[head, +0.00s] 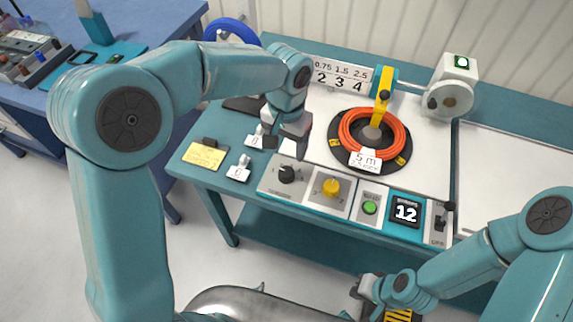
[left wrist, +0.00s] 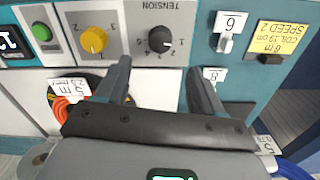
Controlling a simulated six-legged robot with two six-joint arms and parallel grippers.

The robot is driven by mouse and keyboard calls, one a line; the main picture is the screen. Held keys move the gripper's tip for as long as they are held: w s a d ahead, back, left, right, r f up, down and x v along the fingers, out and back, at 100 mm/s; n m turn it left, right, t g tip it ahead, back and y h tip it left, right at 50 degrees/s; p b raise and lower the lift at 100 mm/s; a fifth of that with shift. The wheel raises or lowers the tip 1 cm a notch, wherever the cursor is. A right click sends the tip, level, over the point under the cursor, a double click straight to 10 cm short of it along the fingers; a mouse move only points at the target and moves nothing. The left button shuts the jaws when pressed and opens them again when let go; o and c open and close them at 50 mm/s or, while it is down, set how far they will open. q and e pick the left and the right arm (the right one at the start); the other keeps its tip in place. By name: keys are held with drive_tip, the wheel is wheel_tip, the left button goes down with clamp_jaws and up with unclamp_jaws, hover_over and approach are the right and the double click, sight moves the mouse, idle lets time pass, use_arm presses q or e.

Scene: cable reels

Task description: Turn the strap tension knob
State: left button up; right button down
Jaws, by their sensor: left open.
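The tension knob is a black dial (head: 286,173) on a light panel at the front left of the teal bench. My left gripper (head: 287,146) is open and empty, above and a little behind the knob. In the left wrist view its two fingers (left wrist: 158,72) are apart, with the knob beyond and between their tips, not touched. My right gripper (head: 364,288) is low in front of the bench, partly hidden by its arm; its jaws are unclear.
A yellow knob (head: 332,186), green button (head: 369,208), display reading 12 (head: 406,212) and lever switch (head: 441,217) lie to the right. An orange cable coil (head: 346,130) is behind them.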

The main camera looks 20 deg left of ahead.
sight(287, 172)
use_arm(q)
wheel_tip(287, 172, down, 10)
drive_tip(key=shift+f, duration=0.1)
drive_tip(key=c, duration=1.1)
